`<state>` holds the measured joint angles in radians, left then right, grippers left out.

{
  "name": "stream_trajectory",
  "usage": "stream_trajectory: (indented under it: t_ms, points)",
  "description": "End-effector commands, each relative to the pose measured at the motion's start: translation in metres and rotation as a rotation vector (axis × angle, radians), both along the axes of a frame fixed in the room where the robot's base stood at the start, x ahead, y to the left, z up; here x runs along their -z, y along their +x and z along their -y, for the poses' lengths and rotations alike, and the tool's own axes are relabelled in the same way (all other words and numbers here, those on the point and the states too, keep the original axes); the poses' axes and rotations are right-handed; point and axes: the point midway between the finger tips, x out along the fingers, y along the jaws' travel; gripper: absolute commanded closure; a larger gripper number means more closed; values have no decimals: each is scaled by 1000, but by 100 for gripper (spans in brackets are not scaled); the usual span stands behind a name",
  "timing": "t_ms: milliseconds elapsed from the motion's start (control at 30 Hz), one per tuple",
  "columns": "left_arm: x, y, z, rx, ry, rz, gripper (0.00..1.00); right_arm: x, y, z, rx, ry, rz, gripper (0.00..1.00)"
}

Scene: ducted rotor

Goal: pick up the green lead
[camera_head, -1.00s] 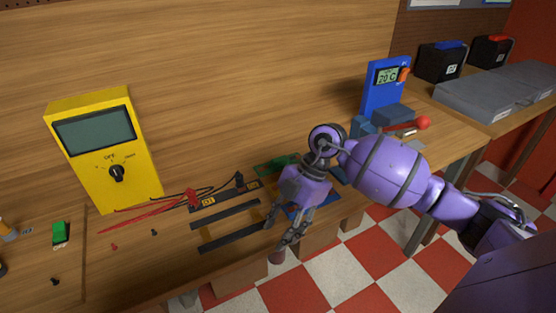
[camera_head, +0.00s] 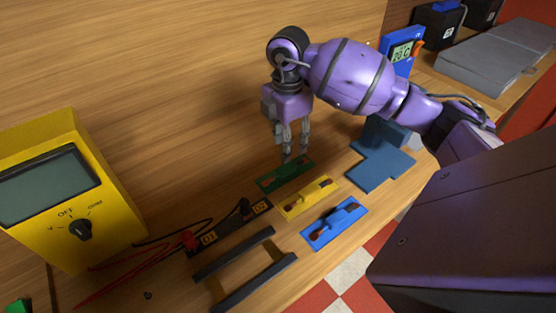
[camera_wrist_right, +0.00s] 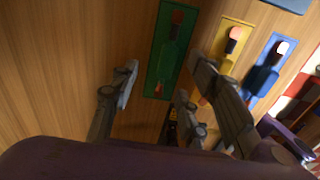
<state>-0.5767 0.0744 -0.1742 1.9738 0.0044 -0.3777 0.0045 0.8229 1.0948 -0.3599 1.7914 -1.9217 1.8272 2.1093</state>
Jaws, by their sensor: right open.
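The green lead (camera_head: 290,172) lies on a green plate (camera_head: 271,183) on the bench, in line with the yellow and blue ones. In the right wrist view the green lead (camera_wrist_right: 172,50) shows with reddish ends, on its long green plate (camera_wrist_right: 153,75). My right gripper (camera_head: 293,153) points down just above the far part of the green plate. In the wrist view its open fingers (camera_wrist_right: 165,84) are spread on both sides of the plate and appear empty. My left gripper is out of view.
A yellow plate (camera_head: 290,211) and a blue plate (camera_head: 318,237), each with a lead, lie just nearer the bench edge. A yellow multimeter (camera_head: 115,185) with red and black cables stands left. Dark bars (camera_head: 232,254) lie in front. A blue-grey block (camera_head: 378,168) is at right.

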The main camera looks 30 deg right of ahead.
Motion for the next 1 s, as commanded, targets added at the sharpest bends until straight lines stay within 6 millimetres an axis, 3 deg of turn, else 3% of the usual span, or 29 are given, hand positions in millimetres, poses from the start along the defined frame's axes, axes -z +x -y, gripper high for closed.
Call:
stream_trajectory:
  t_ms: [267,533,767,1000]
  points:
    - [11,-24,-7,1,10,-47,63,27,-3,-2,-2,3,-2,58]
    - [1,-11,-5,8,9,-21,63,65,-7,-3,-3,3,-1,58]
    - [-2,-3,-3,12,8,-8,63,70,-7,-3,-3,2,0,58]
    - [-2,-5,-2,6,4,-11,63,70,-7,-3,-3,2,0,85]
